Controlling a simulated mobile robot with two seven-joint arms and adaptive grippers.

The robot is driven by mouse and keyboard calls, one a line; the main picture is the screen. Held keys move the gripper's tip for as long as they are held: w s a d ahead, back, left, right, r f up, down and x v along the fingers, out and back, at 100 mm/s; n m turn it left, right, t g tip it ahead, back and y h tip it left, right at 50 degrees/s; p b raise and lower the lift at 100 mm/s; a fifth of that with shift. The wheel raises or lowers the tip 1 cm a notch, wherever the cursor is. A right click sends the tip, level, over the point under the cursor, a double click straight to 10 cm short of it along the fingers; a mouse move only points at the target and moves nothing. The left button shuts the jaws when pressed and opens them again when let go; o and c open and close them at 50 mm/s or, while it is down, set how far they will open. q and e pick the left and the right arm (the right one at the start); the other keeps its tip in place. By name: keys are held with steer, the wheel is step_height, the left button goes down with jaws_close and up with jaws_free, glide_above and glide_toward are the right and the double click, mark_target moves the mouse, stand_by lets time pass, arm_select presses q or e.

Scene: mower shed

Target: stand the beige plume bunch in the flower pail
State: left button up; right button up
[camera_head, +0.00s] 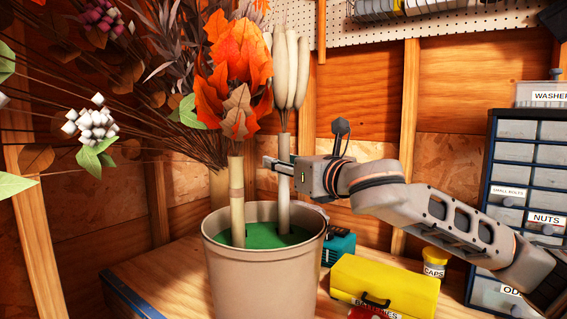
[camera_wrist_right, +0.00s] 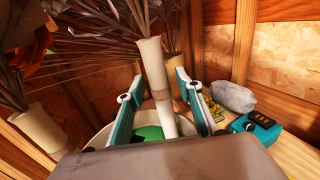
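The beige plume bunch (camera_head: 291,72) stands upright in the flower pail (camera_head: 262,280), its pale stem (camera_head: 284,205) reaching down to the green filling at the right side. My right gripper (camera_head: 279,166) comes in from the right at stem height, above the pail rim. In the right wrist view, its two fingers are apart on either side of the stem (camera_wrist_right: 159,85), with a visible gap at each side. The green filling (camera_wrist_right: 148,133) shows below between the fingers. My left gripper is not in view.
An orange leaf bunch (camera_head: 236,75) stands in the pail at the front left. Dark twigs and white flowers (camera_head: 90,125) spread at the left. A yellow box (camera_head: 383,285), teal device (camera_head: 340,246) and drawer cabinet (camera_head: 520,200) stand to the right.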

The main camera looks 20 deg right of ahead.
steer(key=v, duration=1.2)
steer(key=shift+s+a, duration=0.1)
stand_by(0.9)
